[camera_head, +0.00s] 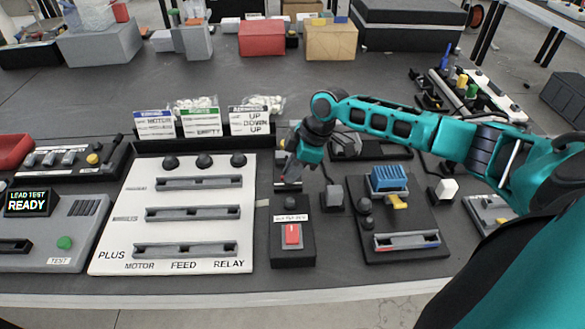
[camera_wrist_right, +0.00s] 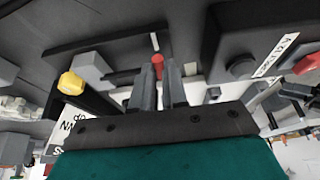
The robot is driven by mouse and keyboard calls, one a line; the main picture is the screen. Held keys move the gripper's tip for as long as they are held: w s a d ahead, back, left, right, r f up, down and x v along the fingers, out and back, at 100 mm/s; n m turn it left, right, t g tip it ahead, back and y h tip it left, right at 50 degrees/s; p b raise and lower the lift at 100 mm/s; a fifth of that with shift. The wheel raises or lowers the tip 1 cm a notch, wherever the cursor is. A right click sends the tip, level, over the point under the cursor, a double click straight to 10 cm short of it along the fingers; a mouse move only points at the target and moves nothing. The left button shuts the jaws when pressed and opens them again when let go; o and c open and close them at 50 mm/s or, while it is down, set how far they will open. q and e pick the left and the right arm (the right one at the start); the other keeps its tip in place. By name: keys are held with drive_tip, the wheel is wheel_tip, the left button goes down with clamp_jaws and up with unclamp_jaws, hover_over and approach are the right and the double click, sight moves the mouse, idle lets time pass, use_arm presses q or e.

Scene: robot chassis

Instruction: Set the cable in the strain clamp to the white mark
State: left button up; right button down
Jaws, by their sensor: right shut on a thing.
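My right gripper (camera_head: 288,180) reaches in from the right and hangs low over the bench, just behind the black box with a red rocker switch (camera_head: 292,234). Its fingers (camera_wrist_right: 158,88) are close together in the right wrist view. A small red piece (camera_wrist_right: 157,67), perhaps the cable's end, shows between the fingertips; the rest of it is hidden. I cannot make out the strain clamp with certainty; a small grey block (camera_head: 332,196) stands right of the gripper. No white mark on a cable can be made out. My left gripper is not in view.
A white board with grey rails (camera_head: 120,240) lies left of the black box. A dark plate with a blue ribbed block (camera_head: 388,178) and yellow lever lies right. Label cards with bags (camera_head: 202,122) stand behind. Red and tan boxes (camera_head: 331,40) stand farther back.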

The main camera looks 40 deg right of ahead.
drive_tip(key=c, duration=1.2)
unclamp_jaws()
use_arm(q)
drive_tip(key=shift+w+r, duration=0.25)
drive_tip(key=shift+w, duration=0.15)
use_arm(e)
drive_tip(key=shift+o, duration=0.3)
use_arm(q)
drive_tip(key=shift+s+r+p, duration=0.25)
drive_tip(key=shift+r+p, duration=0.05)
drive_tip(key=shift+p, duration=0.2)
use_arm(e)
drive_tip(key=v, duration=1.3)
drive_tip(key=shift+f, duration=0.1)
